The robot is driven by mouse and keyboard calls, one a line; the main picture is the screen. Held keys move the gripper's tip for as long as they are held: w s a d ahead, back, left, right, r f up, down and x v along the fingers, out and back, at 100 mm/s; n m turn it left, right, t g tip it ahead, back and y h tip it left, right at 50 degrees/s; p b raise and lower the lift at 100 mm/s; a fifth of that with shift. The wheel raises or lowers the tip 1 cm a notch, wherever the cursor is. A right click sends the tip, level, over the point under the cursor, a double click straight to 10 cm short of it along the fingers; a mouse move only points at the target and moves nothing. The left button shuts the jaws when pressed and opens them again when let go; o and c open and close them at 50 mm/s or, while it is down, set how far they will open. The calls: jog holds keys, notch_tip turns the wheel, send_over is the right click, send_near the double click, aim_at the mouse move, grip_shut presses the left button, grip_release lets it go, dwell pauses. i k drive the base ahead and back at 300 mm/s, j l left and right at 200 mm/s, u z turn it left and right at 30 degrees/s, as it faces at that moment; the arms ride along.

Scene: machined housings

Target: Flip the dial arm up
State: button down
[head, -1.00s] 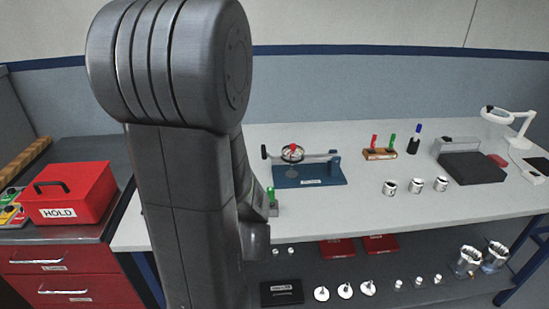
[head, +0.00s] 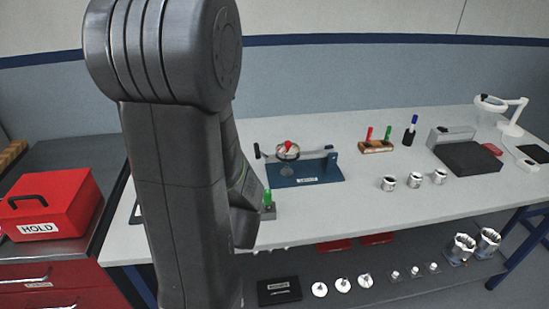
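The dial fixture stands on the worktable, with a dark blue base plate (head: 315,178) and a blue upright bracket at its right end. Its dial arm (head: 312,154) lies about level from the bracket leftward, ending in a dark knob (head: 257,151). A round dial gauge (head: 288,151) with a red part on top sits on the arm. A pale disc shape shows below the gauge on the base. My large dark arm link fills the left middle of the view, just left of the fixture. My gripper is not visible.
A green-topped piece (head: 267,199) stands partly behind my arm. Marker pens in a wooden block (head: 378,147), several metal cylinders (head: 414,180) and a dark block (head: 468,158) stand right of the fixture. A red HOLD box (head: 50,205) is at left. The table front is clear.

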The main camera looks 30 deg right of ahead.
aim_at(294, 153)
jog(key=i, duration=0.3)
jog(key=z, duration=1.7)
